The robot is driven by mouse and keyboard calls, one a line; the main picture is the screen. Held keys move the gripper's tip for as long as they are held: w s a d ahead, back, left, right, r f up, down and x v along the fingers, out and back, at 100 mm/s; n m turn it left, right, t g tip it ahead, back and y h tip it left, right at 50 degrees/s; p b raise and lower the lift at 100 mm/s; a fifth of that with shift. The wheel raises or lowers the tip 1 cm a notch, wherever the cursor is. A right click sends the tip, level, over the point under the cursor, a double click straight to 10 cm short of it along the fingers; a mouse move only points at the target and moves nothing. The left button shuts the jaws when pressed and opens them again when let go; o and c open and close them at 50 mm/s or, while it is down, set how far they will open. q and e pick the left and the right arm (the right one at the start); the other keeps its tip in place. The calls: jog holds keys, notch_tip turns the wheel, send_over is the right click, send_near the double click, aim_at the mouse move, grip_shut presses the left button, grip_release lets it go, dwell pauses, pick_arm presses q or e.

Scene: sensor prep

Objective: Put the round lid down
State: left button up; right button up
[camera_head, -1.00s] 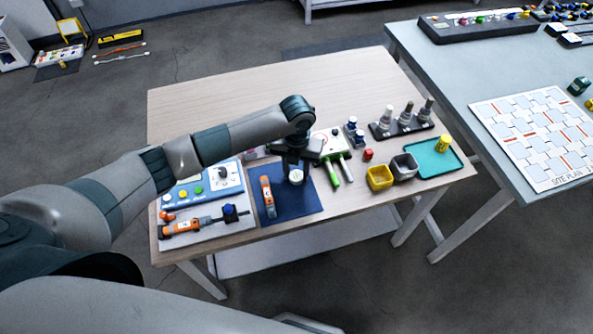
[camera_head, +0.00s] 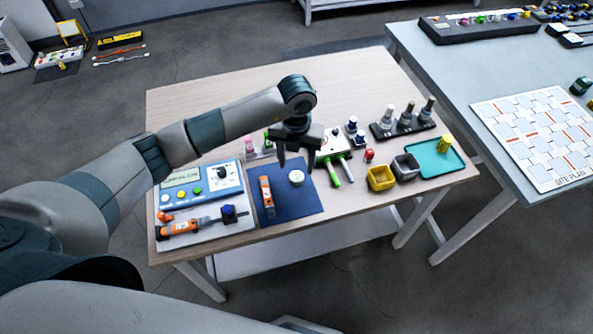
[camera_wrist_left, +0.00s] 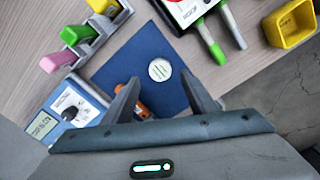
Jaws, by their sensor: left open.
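The round lid (camera_head: 296,176) is a small white disc lying on the dark blue mat (camera_head: 294,205), right of the orange tool. In the left wrist view the lid (camera_wrist_left: 160,69) lies on the blue mat (camera_wrist_left: 150,45), showing between and beyond the two fingertips. My left gripper (camera_head: 296,165) is open and empty, raised above the mat near the lid and apart from it. It also shows in the left wrist view (camera_wrist_left: 160,88) with its fingers spread. My right gripper is not in view.
An orange handheld tool (camera_head: 267,197) lies on the mat. A blue-and-white meter (camera_head: 200,186) stands to the left. The back of the table is clear.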

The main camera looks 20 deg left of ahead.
aim_at(296, 175)
pick_arm(q)
notch_tip(296, 175, up, 7)
jog(key=b, duration=0.1)
jog(key=shift+b, duration=0.35)
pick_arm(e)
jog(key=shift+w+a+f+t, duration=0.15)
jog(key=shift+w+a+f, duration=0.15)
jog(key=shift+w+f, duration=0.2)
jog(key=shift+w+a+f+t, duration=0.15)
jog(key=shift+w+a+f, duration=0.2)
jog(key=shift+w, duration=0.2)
pick_arm(q)
jog(key=shift+s+f, duration=0.1)
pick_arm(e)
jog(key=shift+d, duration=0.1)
